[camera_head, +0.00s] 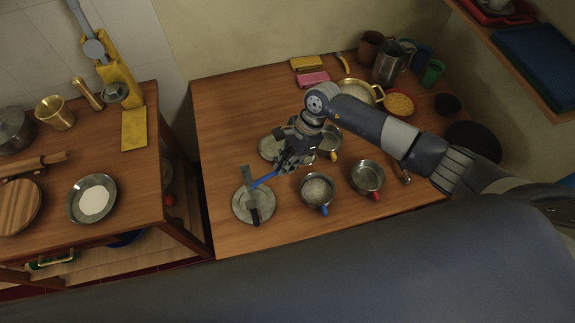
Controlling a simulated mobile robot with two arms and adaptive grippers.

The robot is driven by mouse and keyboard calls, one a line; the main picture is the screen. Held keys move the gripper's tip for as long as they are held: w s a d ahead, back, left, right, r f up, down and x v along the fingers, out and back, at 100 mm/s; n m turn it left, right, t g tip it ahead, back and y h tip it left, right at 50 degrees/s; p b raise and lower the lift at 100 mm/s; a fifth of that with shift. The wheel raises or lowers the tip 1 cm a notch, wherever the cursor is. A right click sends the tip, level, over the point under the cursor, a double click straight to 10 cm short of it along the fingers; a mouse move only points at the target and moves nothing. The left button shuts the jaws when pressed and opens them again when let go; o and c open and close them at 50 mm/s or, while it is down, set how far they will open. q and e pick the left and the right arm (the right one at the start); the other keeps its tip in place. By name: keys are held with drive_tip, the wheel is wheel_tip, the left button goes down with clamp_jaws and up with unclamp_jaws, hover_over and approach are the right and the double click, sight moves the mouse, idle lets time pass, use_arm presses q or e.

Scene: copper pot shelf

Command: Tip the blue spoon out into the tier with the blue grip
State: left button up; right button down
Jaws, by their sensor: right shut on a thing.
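My right gripper (287,162) reaches in from the right and is shut on the blue spoon (264,180). The spoon's blue length slants down to the left, above the table near a round metal lid (240,206). I cannot make out the spoon's bowl or its contents. The tier with the blue grip (318,190) is a round metal pan right of and nearer than the gripper, with pale, grainy contents. Its blue grip points toward the near edge. A tier with a red grip (367,177) stands to its right. A yellow-grip tier (331,139) is partly hidden behind the gripper.
A metal dish (269,148) lies left of the gripper. A brass pan (374,88), a bowl of orange food (399,104) and several cups stand at the back right. The table's left part is bare. A separate left counter (130,195) holds cookware.

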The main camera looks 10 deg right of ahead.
drive_tip(key=shift+r+p, duration=1.3)
drive_tip(key=shift+r, duration=1.75)
